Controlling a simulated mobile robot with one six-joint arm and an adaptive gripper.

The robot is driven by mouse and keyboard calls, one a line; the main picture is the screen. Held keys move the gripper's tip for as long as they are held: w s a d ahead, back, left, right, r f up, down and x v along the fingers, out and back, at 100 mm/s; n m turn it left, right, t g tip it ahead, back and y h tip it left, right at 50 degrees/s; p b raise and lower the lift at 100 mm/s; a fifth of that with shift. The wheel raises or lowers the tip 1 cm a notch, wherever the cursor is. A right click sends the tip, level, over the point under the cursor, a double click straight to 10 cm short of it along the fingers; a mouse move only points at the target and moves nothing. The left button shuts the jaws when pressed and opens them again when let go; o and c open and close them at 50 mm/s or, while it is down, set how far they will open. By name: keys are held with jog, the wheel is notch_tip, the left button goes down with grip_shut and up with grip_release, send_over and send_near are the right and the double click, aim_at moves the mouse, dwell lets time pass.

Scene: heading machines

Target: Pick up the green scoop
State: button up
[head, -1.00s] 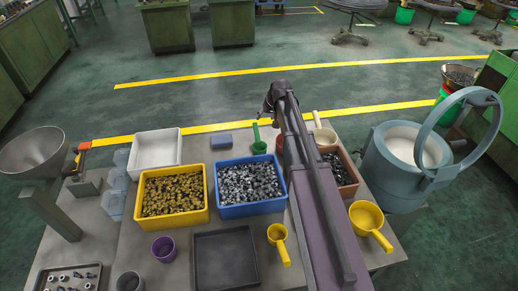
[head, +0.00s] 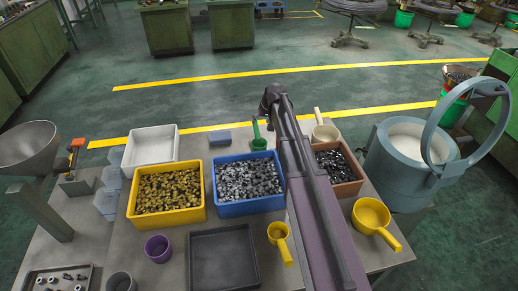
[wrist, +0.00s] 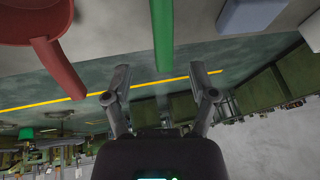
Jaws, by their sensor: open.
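The green scoop (head: 259,143) stands at the far edge of the table in the head view, its handle pointing up and away. In the wrist view its green handle (wrist: 163,35) comes in from the top, in line with the gap between my fingers. My gripper (wrist: 158,76) is open and empty, with one finger on each side of that line. The handle's end appears just beyond the fingertips; I cannot tell the exact distance. In the head view my arm hides the gripper.
A red scoop (wrist: 62,62) is close on the left in the wrist view. A blue block (wrist: 242,14) is on the right. A blue bin (head: 250,208), a yellow bin (head: 165,216) and a cream scoop (head: 325,132) are on the table.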

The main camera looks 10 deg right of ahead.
aim_at(257, 129)
jog(key=shift+b+x, duration=0.7)
jog(key=shift+x, duration=0.45)
jog(key=shift+f, duration=0.1)
jog(key=b+x, duration=0.3)
jog(key=shift+s+a, duration=0.1)
jog(key=shift+s, duration=0.2)
jog(key=shift+b+x, duration=0.95)
jog(key=shift+x, duration=0.1)
jog(key=shift+c, duration=0.2)
grip_shut()
